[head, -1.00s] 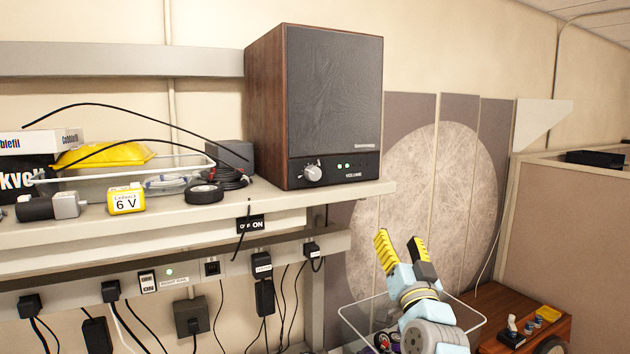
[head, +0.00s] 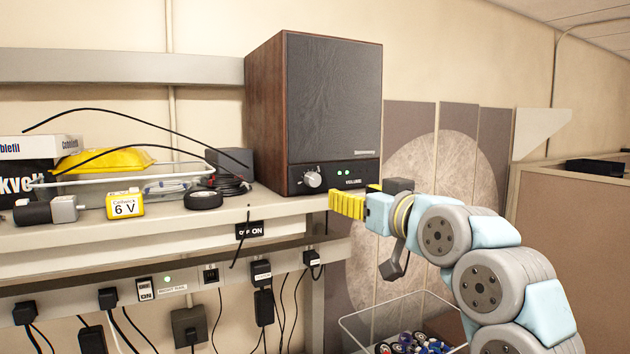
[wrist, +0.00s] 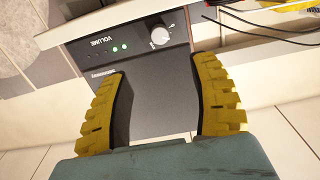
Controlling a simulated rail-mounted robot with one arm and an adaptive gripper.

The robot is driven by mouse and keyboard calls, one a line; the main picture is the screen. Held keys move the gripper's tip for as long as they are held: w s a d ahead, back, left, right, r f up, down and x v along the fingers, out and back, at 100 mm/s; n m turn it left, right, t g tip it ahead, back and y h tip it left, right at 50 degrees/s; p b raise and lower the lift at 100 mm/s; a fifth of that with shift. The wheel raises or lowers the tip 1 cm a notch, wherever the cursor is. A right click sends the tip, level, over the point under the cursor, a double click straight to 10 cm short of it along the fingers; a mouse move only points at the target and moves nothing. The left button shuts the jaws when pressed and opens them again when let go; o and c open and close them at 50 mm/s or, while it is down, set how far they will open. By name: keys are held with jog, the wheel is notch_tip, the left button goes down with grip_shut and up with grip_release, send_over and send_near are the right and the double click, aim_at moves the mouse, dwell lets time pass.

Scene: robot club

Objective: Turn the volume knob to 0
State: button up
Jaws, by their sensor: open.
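The speaker (head: 335,100) is a tall wooden box with a dark front, standing on the shelf. Its silver volume knob (head: 313,179) is at the lower left of the front panel, beside two green lights and the VOLUME label. The knob also shows in the wrist view (wrist: 160,36), above the fingers, with a pointer mark too small to read. My gripper (head: 347,204) has yellow ridged fingers and is in front of the shelf's right end, to the right of and below the knob. In the wrist view the fingers (wrist: 160,88) are spread apart and empty, not touching the knob.
The shelf (head: 150,232) carries a yellow 6 V battery (head: 125,205), a roll of black tape (head: 203,199) and a clear tray with a yellow item. Power plugs and cables hang below.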

aim_at(315, 182)
jog(key=p+x, duration=0.4)
jog(key=x, duration=1.1)
jog(key=shift+w+a+p, duration=0.1)
jog(key=shift+a+p, duration=0.05)
jog(key=shift+p, duration=0.2)
jog(key=shift+c, duration=0.2)
grip_shut()
